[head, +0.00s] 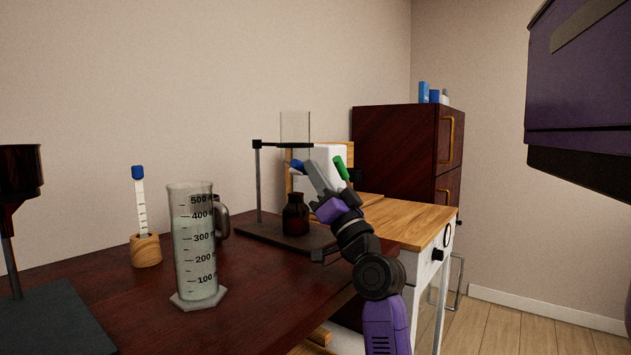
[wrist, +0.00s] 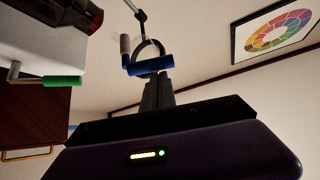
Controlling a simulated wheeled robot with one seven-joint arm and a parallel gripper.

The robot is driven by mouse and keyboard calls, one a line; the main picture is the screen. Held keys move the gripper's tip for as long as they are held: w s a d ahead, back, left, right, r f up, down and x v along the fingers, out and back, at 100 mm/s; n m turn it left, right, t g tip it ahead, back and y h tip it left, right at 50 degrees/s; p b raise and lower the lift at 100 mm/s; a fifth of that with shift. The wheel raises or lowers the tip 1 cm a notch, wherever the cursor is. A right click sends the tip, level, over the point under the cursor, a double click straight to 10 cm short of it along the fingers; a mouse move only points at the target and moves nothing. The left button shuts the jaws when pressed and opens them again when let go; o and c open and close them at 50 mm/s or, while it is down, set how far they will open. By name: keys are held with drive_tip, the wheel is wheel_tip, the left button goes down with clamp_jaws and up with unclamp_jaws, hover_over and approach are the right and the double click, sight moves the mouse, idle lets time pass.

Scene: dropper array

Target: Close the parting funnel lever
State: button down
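A blue lever handle (head: 297,165) sits below the clear glass cylinder (head: 296,128) held in the ring of a dark stand. In the wrist view the blue handle (wrist: 150,66) lies crosswise at the tips of my gripper (wrist: 157,80). The two fingers look closed together, with their tips at or just behind the handle. I cannot tell whether they touch it. My gripper also shows in the head view (head: 306,170), beside the blue handle. A dark brown bottle (head: 295,217) stands on the stand's base below. The funnel's lower part is hidden.
A white box (head: 330,153) with a green handle (head: 341,167) is close to the right of my gripper. A measuring cylinder (head: 194,245) and a wooden holder (head: 146,250) with a blue-capped dropper stand left. Another dark funnel (head: 20,172) is at far left.

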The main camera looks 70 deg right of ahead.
drive_tip(key=shift+w+f+b, duration=0.15)
drive_tip(key=shift+f+b, duration=0.35)
drive_tip(key=shift+f, duration=0.05)
idle(0.4)
drive_tip(key=shift+a, duration=0.1)
idle(0.5)
